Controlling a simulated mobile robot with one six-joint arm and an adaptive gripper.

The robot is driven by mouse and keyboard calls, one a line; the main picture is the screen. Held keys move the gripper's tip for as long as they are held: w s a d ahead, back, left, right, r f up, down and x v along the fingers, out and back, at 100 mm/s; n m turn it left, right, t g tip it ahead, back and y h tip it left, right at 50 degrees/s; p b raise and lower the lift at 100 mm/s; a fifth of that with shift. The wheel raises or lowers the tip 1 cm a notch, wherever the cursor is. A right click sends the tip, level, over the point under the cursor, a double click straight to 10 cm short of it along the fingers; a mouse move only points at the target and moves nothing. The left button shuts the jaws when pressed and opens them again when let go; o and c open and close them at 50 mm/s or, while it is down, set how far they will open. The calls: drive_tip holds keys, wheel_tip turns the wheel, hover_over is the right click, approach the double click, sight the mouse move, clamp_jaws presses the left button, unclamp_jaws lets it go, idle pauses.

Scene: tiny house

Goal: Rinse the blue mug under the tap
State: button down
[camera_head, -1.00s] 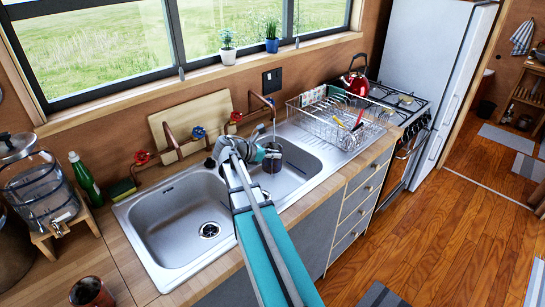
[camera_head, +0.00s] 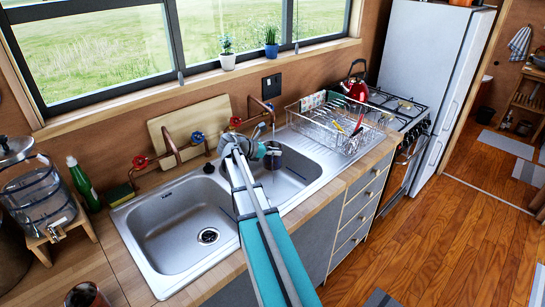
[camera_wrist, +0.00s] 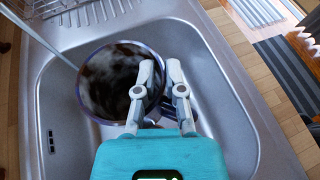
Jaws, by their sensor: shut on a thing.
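The blue mug (camera_head: 272,160) hangs over the right basin of the sink (camera_head: 300,185), below a copper tap (camera_head: 262,104). In the wrist view the mug (camera_wrist: 105,85) shows from above, with a dark inside and pale streaks in it; I cannot tell if these are water or reflections. My gripper (camera_wrist: 160,75) is shut on the mug's right side. In the head view my gripper (camera_head: 258,150) is small and partly hides the mug.
Red and blue tap knobs (camera_head: 197,137) line the copper pipes behind the sink. A dish rack (camera_head: 335,125) stands right of the basin. The left basin (camera_head: 190,225) is empty. A green bottle (camera_head: 82,183) and a glass dispenser (camera_head: 38,195) stand at the left.

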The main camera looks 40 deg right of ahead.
sight(276, 144)
drive_tip(key=shift+w+d+f+b, duration=0.25)
drive_tip(key=shift+w+d, duration=0.55)
drive_tip(key=shift+w, duration=0.1)
drive_tip(key=shift+w+d+f+b, duration=0.2)
drive_tip(key=shift+w+d, duration=0.6)
drive_tip(key=shift+w, duration=0.05)
drive_tip(key=shift+w+d+f+b, duration=0.25)
drive_tip(key=shift+w+d, duration=0.55)
drive_tip(key=shift+w, duration=0.1)
drive_tip(key=shift+s+d, duration=0.4)
drive_tip(key=shift+d, duration=0.1)
drive_tip(key=s+a, duration=0.5)
drive_tip(key=s, duration=0.1)
drive_tip(key=shift+a, duration=0.25)
idle(0.7)
idle(1.5)
drive_tip(key=s+a+r+p, duration=0.3)
drive_tip(key=r+p, duration=0.1)
drive_tip(key=shift+s+a, duration=0.15)
drive_tip(key=shift+s, duration=0.15)
idle(0.5)
idle(0.6)
